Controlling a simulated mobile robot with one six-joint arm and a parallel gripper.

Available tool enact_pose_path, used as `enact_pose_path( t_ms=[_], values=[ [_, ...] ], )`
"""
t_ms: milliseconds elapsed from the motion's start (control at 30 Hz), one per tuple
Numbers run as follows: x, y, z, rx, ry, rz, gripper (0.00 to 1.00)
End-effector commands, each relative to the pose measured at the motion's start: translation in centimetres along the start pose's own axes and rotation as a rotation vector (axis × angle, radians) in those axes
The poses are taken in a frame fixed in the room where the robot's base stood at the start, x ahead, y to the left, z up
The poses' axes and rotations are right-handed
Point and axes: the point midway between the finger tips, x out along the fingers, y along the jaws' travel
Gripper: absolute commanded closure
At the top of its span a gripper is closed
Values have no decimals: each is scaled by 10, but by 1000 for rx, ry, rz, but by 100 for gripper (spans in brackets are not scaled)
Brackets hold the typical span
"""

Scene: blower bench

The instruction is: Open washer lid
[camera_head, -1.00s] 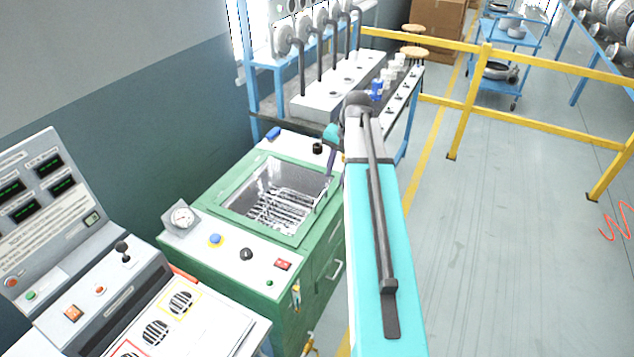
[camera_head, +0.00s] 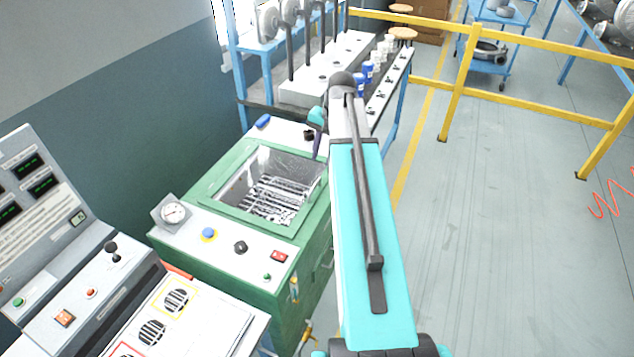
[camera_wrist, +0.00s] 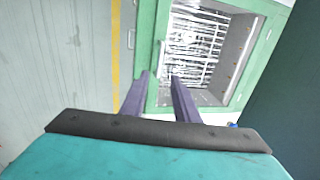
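The washer (camera_head: 300,262) is a green cabinet with a white top panel. Its lid (camera_head: 290,229) has a green frame and a clear window, lies flat and looks shut; a metal rack shows through it. In the wrist view the lid frame (camera_wrist: 156,88) and window (camera_wrist: 205,45) lie beyond my gripper (camera_wrist: 160,76). Its two purple fingers are apart, with nothing seen held between them. A thin pale handle (camera_wrist: 161,55) on the lid's edge shows just past the fingertips. In the head view my gripper (camera_head: 317,143) is at the lid's far right corner, mostly hidden by my arm.
A control console (camera_head: 80,270) stands at the lower left. A gauge (camera_head: 173,212) and knobs sit on the washer top. A blue bench (camera_head: 325,80) with blower parts stands behind. A yellow railing (camera_head: 500,40) crosses the back right.

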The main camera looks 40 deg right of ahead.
Motion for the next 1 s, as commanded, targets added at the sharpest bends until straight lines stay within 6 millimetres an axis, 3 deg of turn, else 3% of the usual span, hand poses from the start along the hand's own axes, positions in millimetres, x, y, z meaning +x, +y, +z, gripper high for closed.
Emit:
enact_pose_path(
  t_ms=[1000],
  values=[
    [100, 2, 0, 1, 0, 0, 72]
  ],
)
